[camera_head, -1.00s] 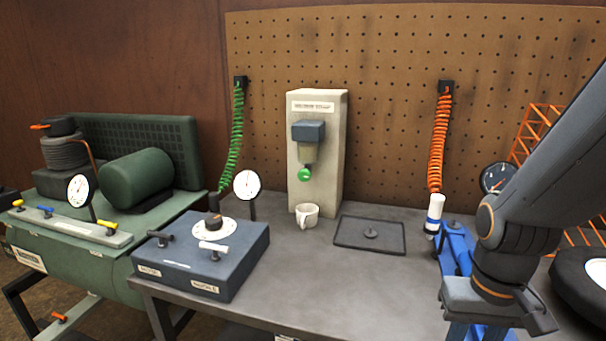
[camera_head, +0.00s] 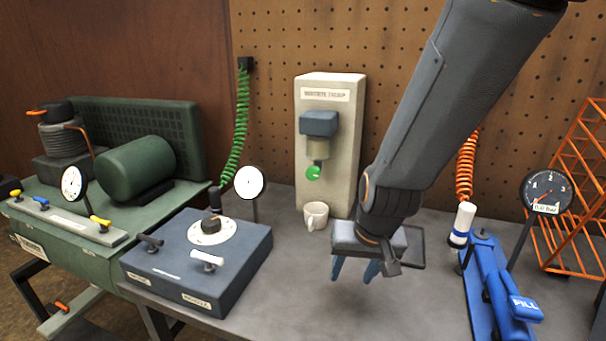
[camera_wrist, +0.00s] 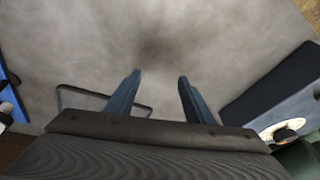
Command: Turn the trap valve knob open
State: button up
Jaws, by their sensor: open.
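The moisture trap is a pale upright block (camera_head: 345,150) standing against the pegboard, with a dark blue housing (camera_head: 319,123) on its front. Below the housing hangs a small round green knob (camera_head: 313,172), which I take to be the trap valve knob. A white cup (camera_head: 315,215) stands on the bench beneath the knob. My gripper (camera_head: 357,270) points down over the bench, to the right of and in front of the cup, apart from the knob. In the wrist view its blue fingers (camera_wrist: 155,92) are spread with nothing between them; the knob is not in that view.
A blue box (camera_head: 200,265) with a dial and levers sits at the left bench edge. A blue fill tool (camera_head: 490,290) and a gauge (camera_head: 546,191) stand at right. The front middle of the bench is clear.

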jog(key=w+a+t, duration=0.1)
jog(key=w, duration=0.1)
jog(key=w+a+r+t+p, duration=0.1)
jog(key=w+a, duration=0.1)
jog(key=w, duration=0.1)
jog(key=w+a+m+t, duration=0.1)
jog(key=w+a, duration=0.1)
jog(key=shift+w+a+r+t, duration=0.2)
jog(key=shift+a+t, duration=0.05)
jog(key=shift+t, duration=0.05)
jog(key=w+a+r+m+t+h+p, duration=0.2)
jog(key=w+a+r+t, duration=0.2)
jog(key=w, duration=0.2)
jog(key=m+t+h+p, duration=0.3)
jog(key=t+h, duration=0.3)
send_near(312, 175)
jog(key=p+x, duration=0.1)
jog(key=x, duration=0.7)
jog(key=shift+p, duration=0.35)
jog(key=shift+c, duration=0.2)
jog(key=c, duration=1)
